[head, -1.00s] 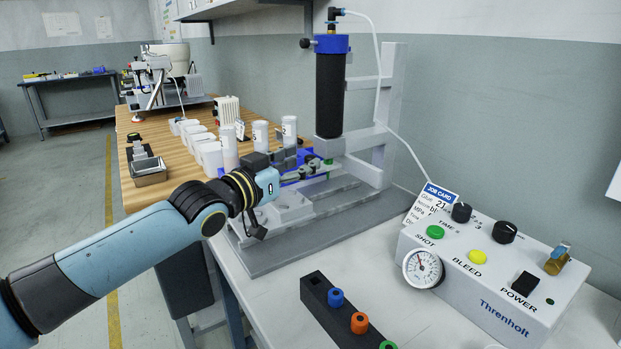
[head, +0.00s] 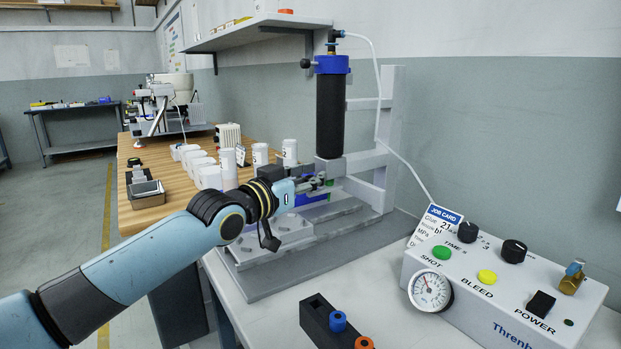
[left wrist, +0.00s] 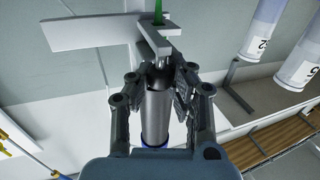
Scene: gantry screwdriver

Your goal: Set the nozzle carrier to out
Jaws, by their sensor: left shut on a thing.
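The nozzle carrier (left wrist: 155,38) shows in the left wrist view as a grey angled arm with a green nozzle (left wrist: 158,10) beside it. My left gripper (head: 322,183) is at the front of the dispensing stand, just below the black barrel (head: 331,115) with its blue cap. It is shut on a small grey part by the carrier's end. The fingers (left wrist: 163,75) hide most of that part. The green nozzle is partly hidden in the head view. My right gripper is out of view.
The control box (head: 500,290) with its gauge and job card stands at the right. A dark nozzle rack (head: 318,314) lies in front. White bottles (head: 229,168) stand on the wooden bench behind my arm. The pale tabletop (head: 380,290) is clear between rack and stand.

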